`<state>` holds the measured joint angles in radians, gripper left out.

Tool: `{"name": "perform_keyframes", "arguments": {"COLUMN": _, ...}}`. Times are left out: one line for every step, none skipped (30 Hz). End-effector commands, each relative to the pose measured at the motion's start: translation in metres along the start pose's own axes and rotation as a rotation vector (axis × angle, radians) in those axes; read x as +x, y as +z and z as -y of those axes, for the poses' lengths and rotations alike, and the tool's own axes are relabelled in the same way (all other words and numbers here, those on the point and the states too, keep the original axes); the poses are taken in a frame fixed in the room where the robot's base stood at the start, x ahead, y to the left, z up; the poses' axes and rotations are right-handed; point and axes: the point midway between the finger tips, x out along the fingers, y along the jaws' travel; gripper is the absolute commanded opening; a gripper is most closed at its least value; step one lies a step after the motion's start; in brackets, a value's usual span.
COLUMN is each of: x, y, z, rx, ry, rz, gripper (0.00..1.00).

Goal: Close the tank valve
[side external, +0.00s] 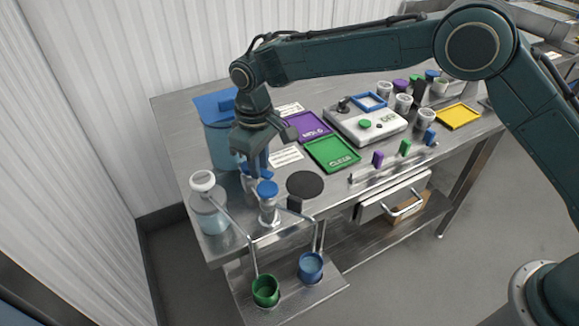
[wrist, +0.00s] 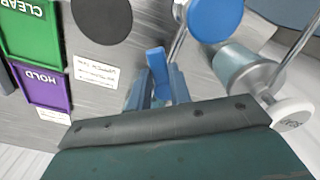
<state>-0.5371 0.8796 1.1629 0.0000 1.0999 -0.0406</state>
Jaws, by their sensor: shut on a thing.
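My gripper (side external: 256,168) points down at the left end of the steel table, in front of the blue tank (side external: 221,145) with its blue lid. In the wrist view my gripper (wrist: 158,85) has its two bluish fingers on either side of a blue upright handle (wrist: 156,60), which looks like the tank valve handle. The fingers are shut on it. In the side view my gripper largely hides the handle and its mount. The wrist view does not show how far the valve is turned.
A blue-capped dispenser (side external: 268,189) stands close in front of my gripper. A white-capped jar (side external: 209,210) stands left, and a black disc (side external: 305,184) right. A green cup (side external: 265,290) and a blue cup (side external: 311,267) sit on a lower shelf. Green (side external: 331,153) and purple (side external: 307,127) trays lie further right.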

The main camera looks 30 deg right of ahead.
Motion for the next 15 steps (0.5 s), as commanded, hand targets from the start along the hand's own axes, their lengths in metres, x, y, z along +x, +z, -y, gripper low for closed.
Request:
{"name": "perform_keyframes", "arguments": {"x": 0.000, "y": -0.001, "z": -0.002, "rx": -0.043, "ry": 0.000, "rz": -0.002, "gripper": 0.00}}
{"name": "perform_keyframes", "arguments": {"x": 0.000, "y": -0.001, "z": -0.003, "rx": -0.071, "ry": 0.000, "rz": -0.003, "gripper": 0.00}}
{"name": "perform_keyframes", "arguments": {"x": 0.000, "y": -0.001, "z": -0.004, "rx": -0.109, "ry": 0.000, "rz": -0.003, "gripper": 0.00}}
{"name": "perform_keyframes", "arguments": {"x": 0.000, "y": -0.001, "z": -0.005, "rx": -0.138, "ry": 0.000, "rz": -0.002, "gripper": 0.00}}
{"name": "perform_keyframes", "arguments": {"x": 0.000, "y": -0.001, "z": -0.006, "rx": -0.166, "ry": 0.000, "rz": -0.002, "gripper": 0.00}}
{"name": "perform_keyframes", "arguments": {"x": 0.000, "y": -0.001, "z": -0.007, "rx": -0.204, "ry": 0.000, "rz": -0.002, "gripper": 0.00}}
{"name": "perform_keyframes", "arguments": {"x": 0.000, "y": -0.001, "z": -0.008, "rx": -0.232, "ry": 0.000, "rz": -0.002, "gripper": 0.00}}
{"name": "perform_keyframes", "arguments": {"x": 0.000, "y": -0.002, "z": -0.008, "rx": -0.261, "ry": 0.000, "rz": -0.002, "gripper": 0.00}}
{"name": "perform_keyframes", "arguments": {"x": 0.000, "y": -0.002, "z": -0.009, "rx": -0.299, "ry": 0.000, "rz": -0.002, "gripper": 0.00}}
{"name": "perform_keyframes", "arguments": {"x": 0.000, "y": -0.002, "z": -0.010, "rx": -0.327, "ry": 0.000, "rz": -0.002, "gripper": 0.00}}
{"name": "perform_keyframes", "arguments": {"x": 0.000, "y": -0.003, "z": -0.011, "rx": -0.356, "ry": 0.000, "rz": -0.002, "gripper": 0.00}}
{"name": "perform_keyframes", "arguments": {"x": 0.000, "y": -0.003, "z": -0.012, "rx": -0.394, "ry": 0.001, "rz": -0.002, "gripper": 0.00}}
{"name": "perform_keyframes", "arguments": {"x": 0.000, "y": -0.003, "z": -0.013, "rx": -0.422, "ry": 0.001, "rz": -0.003, "gripper": 0.00}}
{"name": "perform_keyframes", "arguments": {"x": 0.000, "y": -0.004, "z": -0.013, "rx": -0.451, "ry": 0.001, "rz": -0.003, "gripper": 0.00}}
{"name": "perform_keyframes", "arguments": {"x": 0.000, "y": -0.004, "z": -0.015, "rx": -0.489, "ry": 0.001, "rz": -0.003, "gripper": 0.00}}
